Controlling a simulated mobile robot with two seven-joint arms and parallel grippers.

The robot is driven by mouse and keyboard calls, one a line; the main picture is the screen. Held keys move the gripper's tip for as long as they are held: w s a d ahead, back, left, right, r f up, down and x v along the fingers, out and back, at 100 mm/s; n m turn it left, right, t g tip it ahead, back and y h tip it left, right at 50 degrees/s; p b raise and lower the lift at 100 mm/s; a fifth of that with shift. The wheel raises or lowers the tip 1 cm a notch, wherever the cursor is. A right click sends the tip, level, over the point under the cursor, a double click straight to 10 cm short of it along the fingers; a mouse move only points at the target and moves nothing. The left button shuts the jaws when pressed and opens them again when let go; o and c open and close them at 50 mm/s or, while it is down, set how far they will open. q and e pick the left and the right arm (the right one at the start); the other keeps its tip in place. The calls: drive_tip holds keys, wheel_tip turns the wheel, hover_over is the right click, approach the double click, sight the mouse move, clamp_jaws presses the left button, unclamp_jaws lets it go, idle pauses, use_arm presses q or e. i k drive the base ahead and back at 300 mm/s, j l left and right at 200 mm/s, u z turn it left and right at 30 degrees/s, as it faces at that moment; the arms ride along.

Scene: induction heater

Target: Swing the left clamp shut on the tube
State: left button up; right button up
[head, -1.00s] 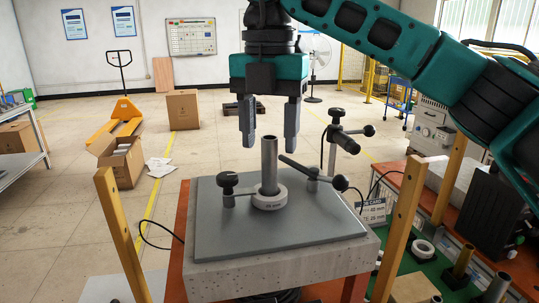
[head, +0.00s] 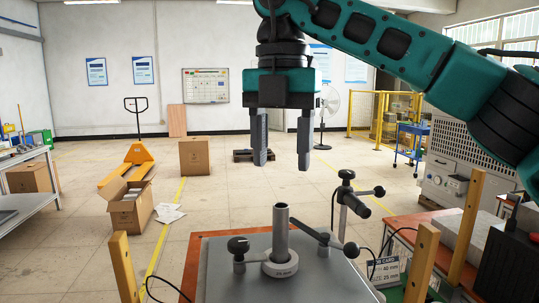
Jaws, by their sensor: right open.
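A grey metal tube (head: 281,232) stands upright in a pale ring (head: 280,266) on the grey plate (head: 225,275). The left clamp (head: 238,250), with a round black knob, stands just left of the tube. On the right, another clamp's dark arm (head: 311,231) slants toward the tube and ends in a black knob. I cannot tell whether either clamp touches the tube. My right gripper (head: 282,160) points down above and behind the tube in the picture. It is open and empty, its two fingers apart. My left gripper does not show.
A post (head: 350,205) with black knobs stands right of the plate. Wooden posts rise at the left (head: 124,268) and right (head: 421,262) of the fixture. A card (head: 384,270) with millimetre sizes and a grey machine stand at the right.

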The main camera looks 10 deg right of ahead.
sight(351, 250)
drive_tip(key=k, duration=1)
